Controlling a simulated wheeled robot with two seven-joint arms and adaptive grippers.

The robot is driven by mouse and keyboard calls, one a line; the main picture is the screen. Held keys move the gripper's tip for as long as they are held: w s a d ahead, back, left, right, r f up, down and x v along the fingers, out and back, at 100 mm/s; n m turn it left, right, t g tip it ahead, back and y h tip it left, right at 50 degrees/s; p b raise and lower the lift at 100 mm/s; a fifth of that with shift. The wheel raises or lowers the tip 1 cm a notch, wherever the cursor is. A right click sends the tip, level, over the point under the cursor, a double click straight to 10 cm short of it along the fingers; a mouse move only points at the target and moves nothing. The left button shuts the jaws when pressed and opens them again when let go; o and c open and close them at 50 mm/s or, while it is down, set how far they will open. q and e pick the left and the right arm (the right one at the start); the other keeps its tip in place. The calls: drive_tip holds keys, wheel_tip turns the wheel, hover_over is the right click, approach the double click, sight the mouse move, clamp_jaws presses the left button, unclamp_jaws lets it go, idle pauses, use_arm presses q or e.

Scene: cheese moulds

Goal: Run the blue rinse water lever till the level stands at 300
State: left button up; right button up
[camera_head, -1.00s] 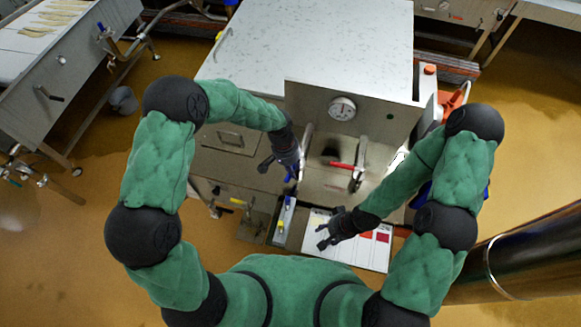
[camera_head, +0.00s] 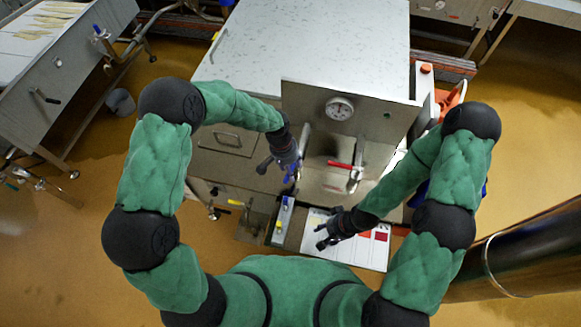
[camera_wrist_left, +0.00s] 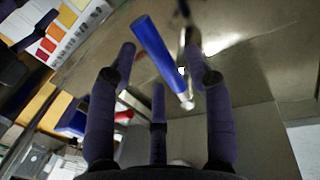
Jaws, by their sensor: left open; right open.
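The blue lever (camera_wrist_left: 155,48) shows in the left wrist view as a blue handle on a metal tap, between the spread fingers of my left gripper (camera_wrist_left: 160,78). I cannot tell whether a finger touches it. In the head view my left gripper (camera_head: 277,167) is open at the tap, and only a bit of blue (camera_head: 290,174) shows by its fingers. My right gripper (camera_head: 326,237) is open and empty over a white chart (camera_head: 345,252) with coloured squares. A round dial (camera_head: 340,108) is on the upright metal panel; its figures are too small to read. No water level is readable.
A red lever (camera_head: 340,164) on a second tap is right of the blue one. A narrow pale and blue strip (camera_head: 283,220) stands left of the chart. A large pale-topped cabinet (camera_head: 305,40) is behind the panel. A table (camera_head: 60,75) stands at far left.

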use_arm(q)
wheel_tip(320, 180, up, 12)
drive_tip(key=a, duration=0.2)
drive_tip(key=shift+w, duration=0.35)
drive_tip(key=shift+a+f, duration=0.1)
